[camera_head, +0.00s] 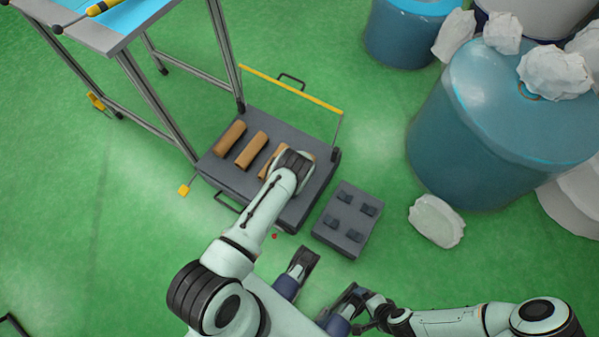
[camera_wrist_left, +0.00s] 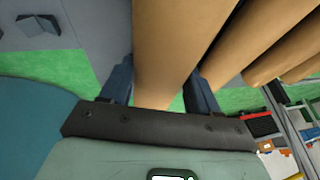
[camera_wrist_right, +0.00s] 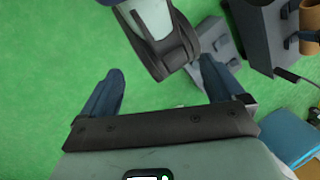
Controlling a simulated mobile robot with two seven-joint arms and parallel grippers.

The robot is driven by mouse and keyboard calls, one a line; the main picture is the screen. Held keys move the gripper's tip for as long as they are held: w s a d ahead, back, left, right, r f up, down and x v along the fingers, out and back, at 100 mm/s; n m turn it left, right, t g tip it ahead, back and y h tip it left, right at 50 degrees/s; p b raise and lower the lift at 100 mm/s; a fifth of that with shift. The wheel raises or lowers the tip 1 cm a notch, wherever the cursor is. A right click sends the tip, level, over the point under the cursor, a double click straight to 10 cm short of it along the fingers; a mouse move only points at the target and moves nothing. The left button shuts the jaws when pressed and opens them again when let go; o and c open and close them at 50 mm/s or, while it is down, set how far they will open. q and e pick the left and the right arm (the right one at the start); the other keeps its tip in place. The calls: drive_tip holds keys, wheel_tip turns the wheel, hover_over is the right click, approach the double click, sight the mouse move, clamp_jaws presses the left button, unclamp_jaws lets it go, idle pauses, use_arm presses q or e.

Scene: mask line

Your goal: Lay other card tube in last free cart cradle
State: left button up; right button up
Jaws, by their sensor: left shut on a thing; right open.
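The cart (camera_head: 213,172) is a low dark-grey platform with a yellow-edged handle. Card tubes lie side by side across it: one at the left (camera_head: 230,138), one beside it (camera_head: 251,150), and a third (camera_head: 268,162) partly covered by my left gripper. My left gripper (camera_head: 297,162) is over the cart's right part. In the left wrist view it is shut on a brown card tube (camera_wrist_left: 172,45), parallel to the other tubes at right (camera_wrist_left: 232,42). Whether the held tube touches its cradle is hidden. My right gripper (camera_wrist_right: 160,66) is open and empty over green floor.
A grey block with several raised supports (camera_head: 347,220) stands empty right of the cart. Blue drums (camera_head: 490,125) with white crumpled lumps are at the right; one lump (camera_head: 436,220) is on the floor. A metal-legged table (camera_head: 125,40) stands upper left.

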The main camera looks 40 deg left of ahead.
use_arm(q)
drive_tip(key=shift+f+b, duration=0.75)
drive_tip(key=shift+f, duration=0.2)
drive_tip(key=shift+f+b, duration=0.3)
drive_tip(key=shift+f, duration=0.05)
use_arm(e)
drive_tip(key=shift+t+h, duration=0.3)
drive_tip(key=shift+t, duration=0.3)
drive_tip(key=shift+w+d+f, duration=0.3)
drive_tip(key=shift+w+f, duration=0.2)
drive_tip(key=shift+w, duration=0.1)
drive_tip(key=shift+w+d+f, duration=0.3)
drive_tip(key=shift+w+f, duration=0.2)
drive_tip(key=shift+w, duration=0.15)
drive_tip(key=shift+w+d+f, duration=0.3)
drive_tip(key=shift+w+f, duration=0.2)
drive_tip(key=shift+w, duration=0.1)
use_arm(q)
drive_tip(key=shift+f+b, duration=0.45)
use_arm(e)
drive_tip(key=shift+f, duration=0.55)
use_arm(q)
drive_tip(key=o, duration=1.2)
drive_tip(key=shift+c, duration=0.2)
